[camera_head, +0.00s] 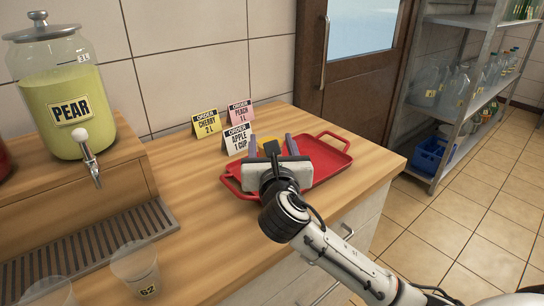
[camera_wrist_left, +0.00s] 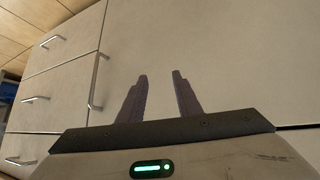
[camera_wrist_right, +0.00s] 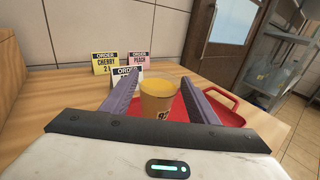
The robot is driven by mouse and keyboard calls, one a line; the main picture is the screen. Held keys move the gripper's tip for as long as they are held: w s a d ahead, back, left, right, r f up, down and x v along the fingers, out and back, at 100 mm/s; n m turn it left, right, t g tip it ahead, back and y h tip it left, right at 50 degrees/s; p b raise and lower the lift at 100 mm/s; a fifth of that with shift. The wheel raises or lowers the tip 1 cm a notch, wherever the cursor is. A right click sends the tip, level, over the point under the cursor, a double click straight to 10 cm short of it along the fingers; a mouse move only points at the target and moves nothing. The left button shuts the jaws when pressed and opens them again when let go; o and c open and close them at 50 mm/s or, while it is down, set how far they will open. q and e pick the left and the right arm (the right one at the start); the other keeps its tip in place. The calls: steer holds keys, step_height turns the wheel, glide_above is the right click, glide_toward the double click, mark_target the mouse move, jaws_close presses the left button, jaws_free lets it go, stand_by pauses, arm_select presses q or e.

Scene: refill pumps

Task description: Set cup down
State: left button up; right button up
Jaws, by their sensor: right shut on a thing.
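The cup (camera_wrist_right: 158,97), filled with something yellow-orange, sits between the purple fingers of my right gripper (camera_wrist_right: 155,92), which is shut on it. In the head view, my right gripper (camera_head: 271,146) is over the red tray (camera_head: 337,160) and mostly hides the cup (camera_head: 270,147). I cannot tell whether the cup's base touches the tray. The order card for apple (camera_head: 237,139) stands just behind the cup. My left gripper (camera_wrist_left: 160,92) shows only in its own wrist view, with fingers apart and nothing between them, facing pale cabinet fronts.
Order cards for cherry (camera_head: 206,123) and peach (camera_head: 240,112) stand behind the tray. A pear dispenser (camera_head: 62,95) stands on a wooden step at the left, above a drip grate (camera_head: 95,250). Clear cups (camera_head: 135,268) stand at the front left. The counter between them and the tray is clear.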

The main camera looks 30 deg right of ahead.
steer(key=shift+f, duration=1.45)
steer(key=o, duration=1.2)
steer(key=shift+o, duration=0.2)
steer(key=shift+r, duration=0.1)
steer(key=v, duration=1.2)
